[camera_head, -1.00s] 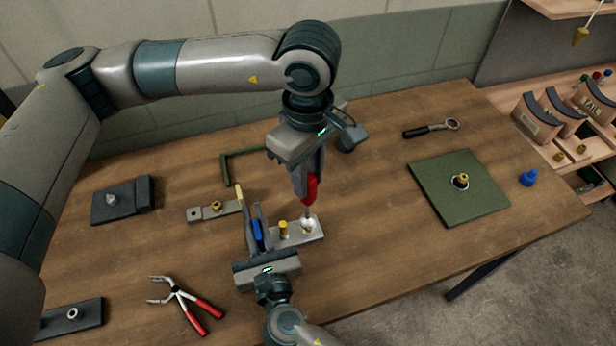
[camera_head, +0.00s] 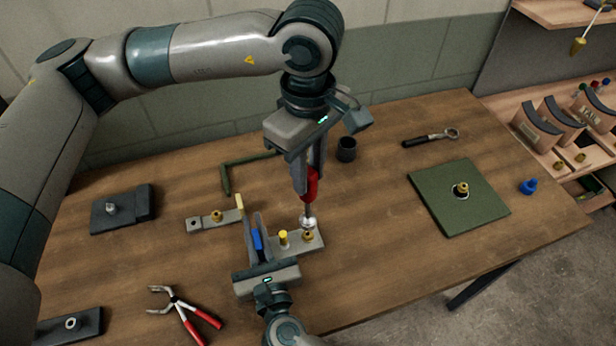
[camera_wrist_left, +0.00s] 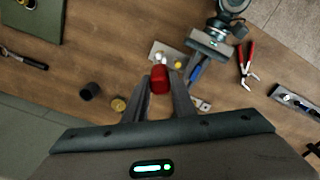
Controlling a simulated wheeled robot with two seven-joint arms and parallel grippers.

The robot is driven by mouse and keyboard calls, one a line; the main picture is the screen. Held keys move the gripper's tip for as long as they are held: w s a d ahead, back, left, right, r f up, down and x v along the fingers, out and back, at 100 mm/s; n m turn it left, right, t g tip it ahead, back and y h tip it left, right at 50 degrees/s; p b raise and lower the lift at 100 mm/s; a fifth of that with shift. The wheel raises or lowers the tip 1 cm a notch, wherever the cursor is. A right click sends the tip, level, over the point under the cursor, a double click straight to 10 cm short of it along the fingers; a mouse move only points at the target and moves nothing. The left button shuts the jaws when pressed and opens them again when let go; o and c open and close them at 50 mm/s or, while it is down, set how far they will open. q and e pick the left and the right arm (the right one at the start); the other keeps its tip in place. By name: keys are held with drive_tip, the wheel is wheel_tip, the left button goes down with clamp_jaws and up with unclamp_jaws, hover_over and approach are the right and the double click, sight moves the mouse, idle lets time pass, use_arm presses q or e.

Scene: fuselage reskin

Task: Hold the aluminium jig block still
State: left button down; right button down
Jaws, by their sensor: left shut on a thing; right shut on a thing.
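The aluminium jig block (camera_head: 316,241) is a flat silvery bar on the table in the head view, with a yellow pin (camera_head: 283,238) and a brass bushing (camera_head: 308,237) on top. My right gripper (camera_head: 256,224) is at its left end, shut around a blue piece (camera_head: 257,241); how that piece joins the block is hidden. My left gripper (camera_head: 309,178) is shut on a red-handled tool (camera_head: 311,187), held upright with its silvery lower end just above the brass bushing. In the left wrist view the red handle (camera_wrist_left: 160,78) is between the fingers, and the block (camera_wrist_left: 163,52) lies beyond.
Red-handled pliers (camera_head: 184,312) lie at front left. A small metal bar (camera_head: 203,222), dark plates (camera_head: 122,208) and a green angle bracket (camera_head: 226,178) lie left.

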idle(0.4)
drive_tip(key=c, duration=1.7)
unclamp_jaws()
drive_tip(key=shift+s, duration=0.1)
drive_tip(key=v, duration=1.1)
drive_tip(key=shift+s+d, duration=0.15)
drive_tip(key=shift+s, duration=0.2)
